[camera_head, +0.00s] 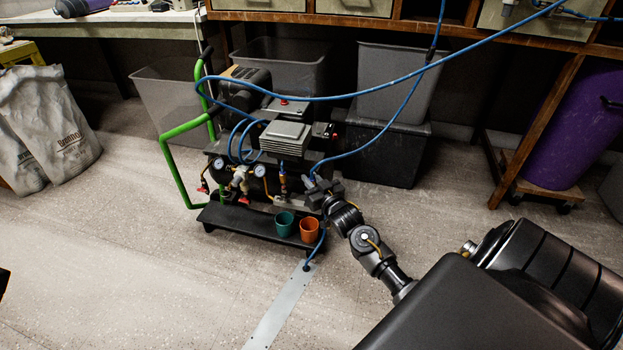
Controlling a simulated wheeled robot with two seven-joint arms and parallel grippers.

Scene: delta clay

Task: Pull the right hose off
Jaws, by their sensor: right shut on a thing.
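The compressor (290,140) stands on a black base with a green handle, in the middle of the camera_head view. The blue right hose (345,156) comes down from the upper right to the compressor's front right. My right gripper (314,188) is there, shut on the end of this hose. The gripper hides the hose end, so I cannot tell whether it is still on its fitting. Another blue hose (250,124) loops on the left side of the compressor. My left gripper is not in view.
A green cup (284,223) and an orange cup (309,229) stand on the black base shelf (240,218) just below my right gripper. Grey bins stand behind. A blue hose hangs across the upper view. The floor in front is mostly clear.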

